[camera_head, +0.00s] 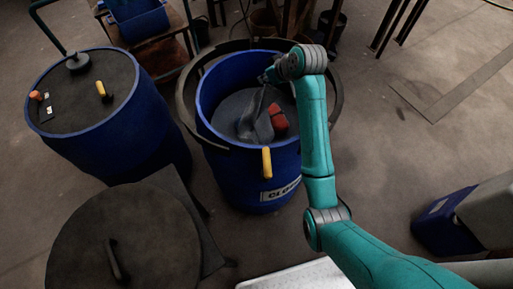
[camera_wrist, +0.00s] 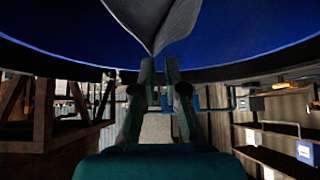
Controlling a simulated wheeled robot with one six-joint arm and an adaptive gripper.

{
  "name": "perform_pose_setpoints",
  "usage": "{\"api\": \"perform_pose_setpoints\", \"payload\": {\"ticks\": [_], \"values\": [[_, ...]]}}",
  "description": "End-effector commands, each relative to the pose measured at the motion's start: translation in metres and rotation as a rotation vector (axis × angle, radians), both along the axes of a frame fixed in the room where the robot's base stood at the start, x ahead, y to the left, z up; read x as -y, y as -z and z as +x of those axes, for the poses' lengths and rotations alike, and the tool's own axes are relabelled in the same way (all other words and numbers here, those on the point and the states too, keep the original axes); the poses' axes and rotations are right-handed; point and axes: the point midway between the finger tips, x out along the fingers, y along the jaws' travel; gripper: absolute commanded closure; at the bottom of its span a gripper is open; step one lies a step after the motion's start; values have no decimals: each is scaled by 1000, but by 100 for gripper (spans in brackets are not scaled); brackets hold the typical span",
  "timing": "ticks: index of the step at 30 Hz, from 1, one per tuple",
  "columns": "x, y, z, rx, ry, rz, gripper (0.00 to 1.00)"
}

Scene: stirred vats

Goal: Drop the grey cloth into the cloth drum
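The blue cloth drum (camera_head: 238,175) stands open in the middle of the head view, with a partly hidden label starting "CLO". My gripper (camera_head: 265,79) is at its mouth, over the inside. The grey cloth (camera_head: 252,115) hangs from it in folds into the drum. Whether its lower end touches the dark contents is unclear. In the wrist view the cloth (camera_wrist: 155,20) narrows to a point at my gripper's fingertips (camera_wrist: 159,64), which look closed on it with a small gap.
A red item (camera_head: 279,118) lies inside the drum beside the cloth. A second blue vat (camera_head: 118,139) stands left, and a round dark lid (camera_head: 124,245) lies in front. Open floor is at the right.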

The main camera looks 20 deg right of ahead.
Motion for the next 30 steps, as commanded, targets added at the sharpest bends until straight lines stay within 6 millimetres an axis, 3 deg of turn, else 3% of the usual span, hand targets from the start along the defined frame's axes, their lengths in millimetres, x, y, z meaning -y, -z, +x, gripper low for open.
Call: {"api": "perform_pose_setpoints", "payload": {"ticks": [8,12,18,23,30], "values": [[0,0,0,0,0,0,69],[0,0,0,0,0,0,37],[0,0,0,0,0,0,37],[0,0,0,0,0,0,0],[0,0,0,0,0,0,0]]}}
